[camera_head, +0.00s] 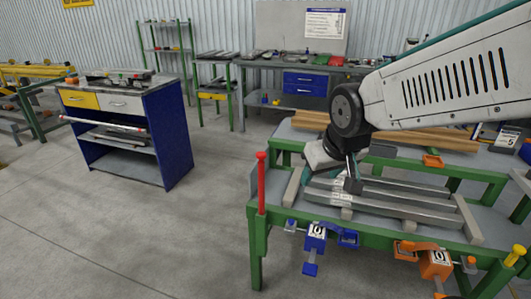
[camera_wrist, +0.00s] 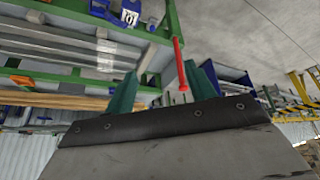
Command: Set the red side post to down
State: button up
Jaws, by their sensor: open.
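The red side post (camera_head: 262,183) stands upright at the front left corner of the green-framed table (camera_head: 360,233), its wider cap at the top. In the wrist view the red post (camera_wrist: 178,62) shows beyond my fingers, closer to the right finger in that picture. My gripper (camera_head: 322,166) is over the table, to the right of the post and apart from it. In the wrist view my gripper (camera_wrist: 160,86) has its two teal fingers spread with nothing between them. The foot of the post is partly hidden by the green frame.
Grey metal bars (camera_head: 390,200) lie across the table below my gripper. A blue clamp (camera_head: 315,238) and an orange clamp (camera_head: 435,263) hang on the front rail. Wooden beams (camera_head: 425,138) lie behind. The floor left of the table is clear up to a blue cabinet (camera_head: 168,135).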

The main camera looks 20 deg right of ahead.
jog(key=w+a+f+t+y, duration=0.1)
jog(key=w+f+t, duration=0.3)
jog(key=w, duration=0.4)
jog(key=w+f+n+t+y, duration=0.1)
jog(key=w+f+t, duration=0.3)
jog(key=w, duration=0.4)
jog(key=w+a+f+t+y, duration=0.1)
jog(key=w+f+t, duration=0.3)
jog(key=w, duration=0.5)
jog(key=shift+a+f+n, duration=0.3)
jog(key=shift+f, duration=0.2)
send_over(263, 200)
jog(key=w, duration=0.1)
jog(key=shift+w+a, duration=0.1)
jog(key=shift+w, duration=0.05)
grip_shut()
notch_tip(263, 200, down, 20)
